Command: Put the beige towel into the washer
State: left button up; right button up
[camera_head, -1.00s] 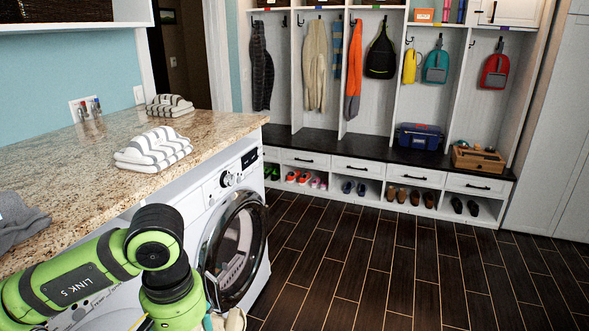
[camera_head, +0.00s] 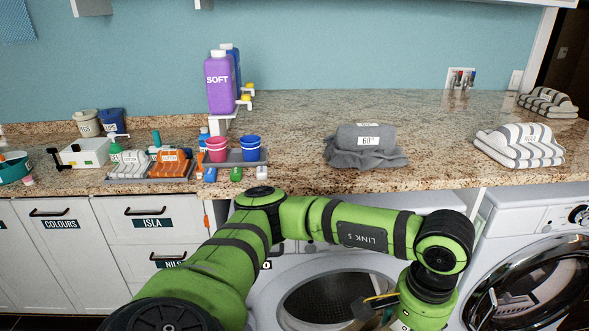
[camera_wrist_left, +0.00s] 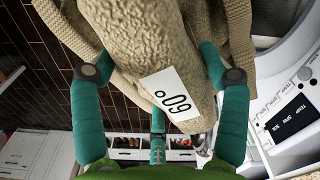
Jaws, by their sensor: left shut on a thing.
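The beige towel (camera_wrist_left: 146,58), with a white "60°" label, fills the upper middle of the left wrist view. My left gripper (camera_wrist_left: 158,65) is shut on it, its teal fingers around the rolled part while loose folds spread to both sides. In the head view my left arm reaches across the front of the counter, and its gripper is mostly cut off at the bottom edge. Two white front-loading machines stand under the counter: the middle one (camera_head: 325,298) shows an open drum, and the right one (camera_head: 530,285) has a round dark-rimmed glass door. My right gripper is not in view.
On the granite counter (camera_head: 300,118) lie a grey towel (camera_head: 365,148) labelled 60° and striped towels (camera_head: 518,146). Bottles (camera_head: 220,82), cups (camera_head: 250,148) and trays stand to the left. The wrist view shows a machine's control panel (camera_wrist_left: 290,115) close to my gripper's right.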

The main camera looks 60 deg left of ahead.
aim_at(324, 296)
jog(key=i+l+u, duration=0.2)
jog(key=u, duration=0.3)
jog(key=i+l+u, duration=0.15)
jog(key=l+u, duration=0.8)
jog(key=i, duration=0.05)
